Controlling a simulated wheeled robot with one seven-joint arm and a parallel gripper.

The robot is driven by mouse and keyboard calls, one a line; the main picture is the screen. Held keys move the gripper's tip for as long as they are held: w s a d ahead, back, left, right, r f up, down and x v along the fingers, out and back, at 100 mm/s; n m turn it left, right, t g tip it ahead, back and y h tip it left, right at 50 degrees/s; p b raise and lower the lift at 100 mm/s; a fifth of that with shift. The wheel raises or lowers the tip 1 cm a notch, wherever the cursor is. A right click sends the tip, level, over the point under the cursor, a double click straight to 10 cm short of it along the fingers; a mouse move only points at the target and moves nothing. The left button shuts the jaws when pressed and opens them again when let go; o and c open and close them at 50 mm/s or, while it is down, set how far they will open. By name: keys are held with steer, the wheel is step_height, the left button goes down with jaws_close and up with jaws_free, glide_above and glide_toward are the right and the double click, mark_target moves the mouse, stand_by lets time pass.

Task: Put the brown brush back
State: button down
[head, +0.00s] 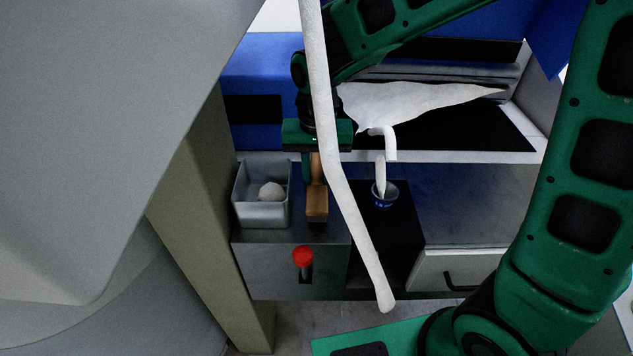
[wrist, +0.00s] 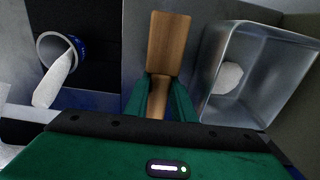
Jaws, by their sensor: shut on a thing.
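The brown brush (head: 317,205) is held upright-looking in my gripper (head: 315,168), with its broad wooden end pointing down over the steel ledge. In the wrist view the brush (wrist: 168,45) sits between the two green fingers (wrist: 160,98), which are closed on its narrower part. I cannot tell whether its lower end touches the ledge. It is between the grey metal bin (head: 262,213) on its left and the dark panel on its right in the head view.
The bin holds a white lump (head: 271,191). A blue cup (head: 385,198) with a white strand stands to the right. A long white strand (head: 335,150) hangs close in front of my gripper. Below are a red knob (head: 303,257) and a drawer (head: 455,275).

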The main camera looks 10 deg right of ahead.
mark_target(317, 179)
steer(key=shift+f, duration=0.65)
steer(key=c, duration=1.5)
jaws_free()
step_height(317, 179, up, 12)
steer(key=s+d+m, duration=0.1)
steer(key=s+d, duration=0.2)
steer(key=d, duration=0.6)
steer(key=s+d+m, duration=0.1)
steer(key=s+d, duration=0.1)
steer(key=d, duration=0.7)
steer(key=s+d+f, duration=0.1)
steer(key=s+d, duration=0.3)
steer(key=s, duration=0.1)
steer(key=s+d+f+m, duration=0.1)
steer(key=s+d+f, duration=0.1)
steer(key=s+d, duration=0.2)
steer(key=s+d+f+m, duration=0.1)
steer(key=s+d, duration=0.3)
steer(key=s, duration=0.3)
steer(key=shift+s+d+f, duration=0.2)
steer(key=shift+s+d, duration=0.1)
